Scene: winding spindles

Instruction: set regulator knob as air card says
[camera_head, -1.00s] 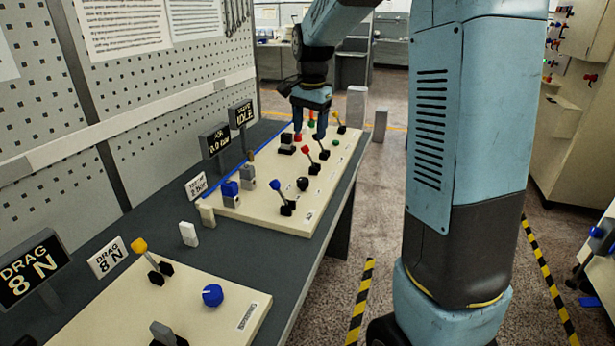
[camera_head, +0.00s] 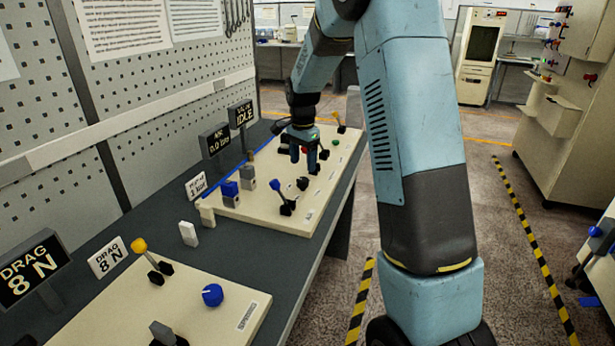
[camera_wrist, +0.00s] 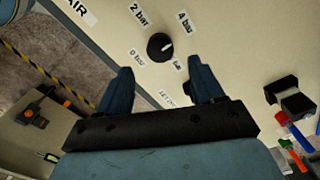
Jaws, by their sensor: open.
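The regulator knob (camera_wrist: 160,46) is a round black knob with a white pointer mark in the wrist view. The printed labels 0 bar, 2 bar and 4 bar stand around it, with a fourth partly unreadable. The pointer leans up and right. In the head view the knob (camera_head: 302,184) sits on the cream panel (camera_head: 262,213). The air card (camera_head: 197,186) is small and white and seems to read 1 bar. The AIR display (camera_head: 215,142) reads 0.0 bar. My gripper (camera_wrist: 160,67) is open and empty; in the wrist view the knob lies beyond its fingertips, between them.
A lever with a blue ball (camera_head: 275,185) stands just left of the knob. Blue and grey blocks (camera_head: 231,190) stand at the panel's left. A nearer panel (camera_head: 215,325) holds a yellow-tipped lever (camera_head: 139,246) and a blue knob (camera_head: 212,295).

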